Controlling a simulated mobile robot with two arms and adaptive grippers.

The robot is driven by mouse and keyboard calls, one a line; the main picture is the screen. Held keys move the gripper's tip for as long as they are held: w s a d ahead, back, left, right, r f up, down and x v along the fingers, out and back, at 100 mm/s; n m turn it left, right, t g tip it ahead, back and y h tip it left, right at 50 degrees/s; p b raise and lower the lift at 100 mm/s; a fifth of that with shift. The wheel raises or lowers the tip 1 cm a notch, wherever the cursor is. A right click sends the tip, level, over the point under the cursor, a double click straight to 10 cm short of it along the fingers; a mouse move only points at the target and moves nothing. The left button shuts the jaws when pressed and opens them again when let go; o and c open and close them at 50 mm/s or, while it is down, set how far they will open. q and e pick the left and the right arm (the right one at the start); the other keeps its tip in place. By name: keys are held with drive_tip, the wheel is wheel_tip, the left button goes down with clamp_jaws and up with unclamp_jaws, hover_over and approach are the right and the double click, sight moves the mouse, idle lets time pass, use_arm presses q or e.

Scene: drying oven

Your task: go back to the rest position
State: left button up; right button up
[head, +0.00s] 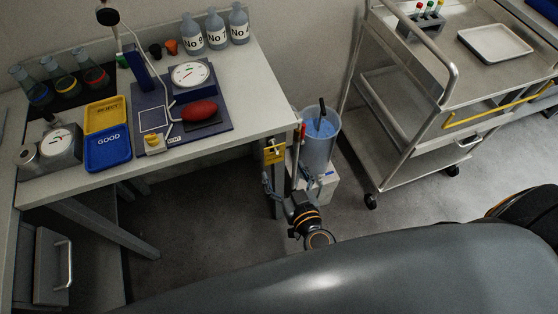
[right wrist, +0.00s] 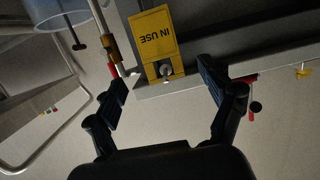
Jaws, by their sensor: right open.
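My right gripper (head: 297,183) is below the front right corner of the bench, with its fingers spread. In the right wrist view its two dark fingers (right wrist: 162,84) stand apart with nothing held between them. A yellow tag reading IN USE (right wrist: 156,38) shows upside down beyond the fingertips, at the bench edge, with a small metal knob by it. The tag also shows in the head view (head: 274,152) at the bench corner; whether a finger touches it I cannot tell. My left gripper is in neither view.
The bench (head: 245,100) holds bottles, flasks, a blue GOOD tray (head: 108,148), a yellow tray (head: 106,115) and a dial instrument. A bucket with blue contents (head: 320,138) stands close behind my right gripper. A steel trolley (head: 430,120) is at right; open floor lies between.

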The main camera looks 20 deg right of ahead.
drive_tip(key=v, duration=0.7)
drive_tip(key=s+d+f+n+g+y, duration=0.1)
drive_tip(key=s+f+n+g, duration=0.15)
drive_tip(key=f, duration=1.15)
drive_tip(key=s+d+f+n+g+y, duration=0.1)
drive_tip(key=s+f+g, duration=0.3)
drive_tip(key=f, duration=0.9)
drive_tip(key=s+d+f+g+h, duration=0.1)
drive_tip(key=s+d+f+g, duration=0.3)
drive_tip(key=s+f, duration=0.3)
drive_tip(key=s+d+f+m+g+h, duration=0.1)
drive_tip(key=s+d+f+g, duration=0.2)
drive_tip(key=s+f, duration=0.4)
drive_tip(key=s+g, duration=0.1)
drive_tip(key=s, duration=0.5)
drive_tip(key=shift+d+f+h, duration=0.3)
drive_tip(key=shift+d, duration=0.1)
drive_tip(key=shift+m, duration=0.25)
